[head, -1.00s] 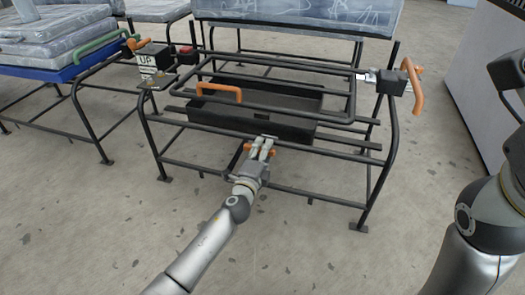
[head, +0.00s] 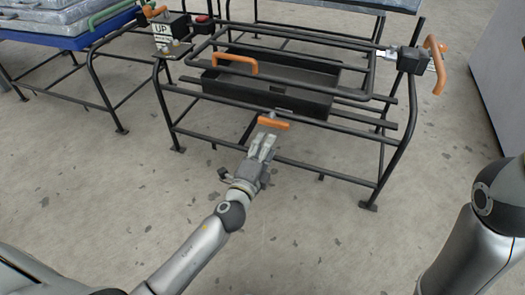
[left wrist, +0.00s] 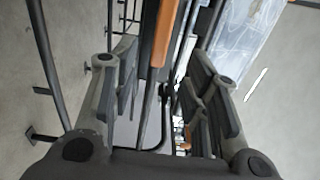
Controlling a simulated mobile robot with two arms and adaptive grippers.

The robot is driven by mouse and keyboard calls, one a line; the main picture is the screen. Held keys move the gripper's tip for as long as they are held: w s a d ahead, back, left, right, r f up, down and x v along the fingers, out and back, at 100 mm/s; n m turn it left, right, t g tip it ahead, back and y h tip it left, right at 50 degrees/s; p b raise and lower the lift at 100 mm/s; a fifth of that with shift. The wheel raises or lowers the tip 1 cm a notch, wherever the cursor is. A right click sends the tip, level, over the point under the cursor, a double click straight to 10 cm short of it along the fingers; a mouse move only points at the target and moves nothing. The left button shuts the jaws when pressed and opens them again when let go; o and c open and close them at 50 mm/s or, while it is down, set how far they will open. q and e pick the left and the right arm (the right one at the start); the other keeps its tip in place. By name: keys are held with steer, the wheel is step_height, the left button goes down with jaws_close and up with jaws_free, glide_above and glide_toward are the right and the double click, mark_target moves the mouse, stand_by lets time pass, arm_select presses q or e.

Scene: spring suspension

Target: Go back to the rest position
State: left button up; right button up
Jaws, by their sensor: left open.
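My left gripper (head: 264,146) is just in front of the black metal frame (head: 340,172), below and apart from the orange handle (head: 260,123) on its front. In the left wrist view the fingers (left wrist: 165,95) stand apart with nothing held between them. The orange handle (left wrist: 166,32) shows beyond the fingertips there. My right arm stands at the right edge of the head view; its gripper is out of the picture.
The frame carries a black tray (head: 285,75) with an orange handle. A box marked UP (head: 170,35) is at its left post, and an orange lever (head: 436,62) is at its right. A grey cabinet (head: 500,70) stands at right. The floor in front is clear.

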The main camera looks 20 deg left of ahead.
arm_select(q)
steer(key=shift+s, duration=0.8)
